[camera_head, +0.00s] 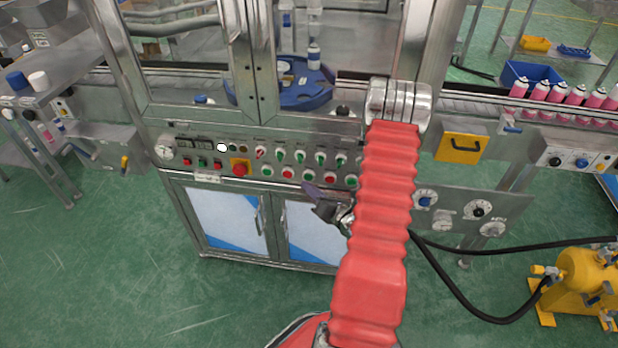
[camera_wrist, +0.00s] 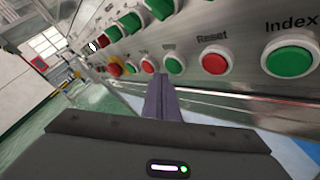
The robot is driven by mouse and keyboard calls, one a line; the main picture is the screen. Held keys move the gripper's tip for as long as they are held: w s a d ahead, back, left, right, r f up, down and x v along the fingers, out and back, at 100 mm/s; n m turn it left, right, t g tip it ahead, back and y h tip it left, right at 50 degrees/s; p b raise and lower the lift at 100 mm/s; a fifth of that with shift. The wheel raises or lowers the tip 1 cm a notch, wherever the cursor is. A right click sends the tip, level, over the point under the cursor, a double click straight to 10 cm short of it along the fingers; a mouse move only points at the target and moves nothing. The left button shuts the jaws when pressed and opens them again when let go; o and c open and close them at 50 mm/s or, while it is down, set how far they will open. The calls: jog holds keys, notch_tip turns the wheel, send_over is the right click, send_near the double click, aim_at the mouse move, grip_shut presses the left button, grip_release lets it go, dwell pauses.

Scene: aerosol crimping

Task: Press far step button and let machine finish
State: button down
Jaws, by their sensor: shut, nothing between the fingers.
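The control panel (camera_head: 215,150) runs along the machine's front in the head view. Its lower row has green and red buttons; labels there are too small to read. In the wrist view, a green button labelled Index (camera_wrist: 290,57) is at the right, with a red Reset button (camera_wrist: 215,62) beside it. Further left are a green button (camera_wrist: 175,65) and a red button (camera_wrist: 148,64). I cannot make out a step label. My gripper (camera_head: 309,189) is shut and empty in front of the lower row. Its fingers (camera_wrist: 159,80) point toward the panel; contact with a button cannot be told.
A red emergency stop (camera_head: 240,170) on a yellow plate sits left of the buttons. Pink cans (camera_head: 556,93) line the conveyor at right. A blue turntable (camera_head: 305,93) is behind the machine's frame. A yellow tank (camera_head: 585,280) with black hoses stands at lower right.

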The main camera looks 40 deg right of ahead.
jog(key=shift+d, duration=0.1)
dwell(0.3)
jog(key=shift+w+d, duration=0.2)
jog(key=shift+w+d, duration=0.2)
jog(key=shift+d, duration=0.15)
dwell(1.0)
jog(key=shift+s+a, duration=0.1)
jog(key=shift+a, duration=0.05)
jog(key=shift+s+a, duration=0.4)
jog(key=shift+a, duration=0.1)
dwell(0.4)
jog(key=shift+s+a, duration=0.75)
jog(key=shift+a, duration=0.25)
jog(key=shift+s+a, duration=0.75)
jog(key=shift+a, duration=0.25)
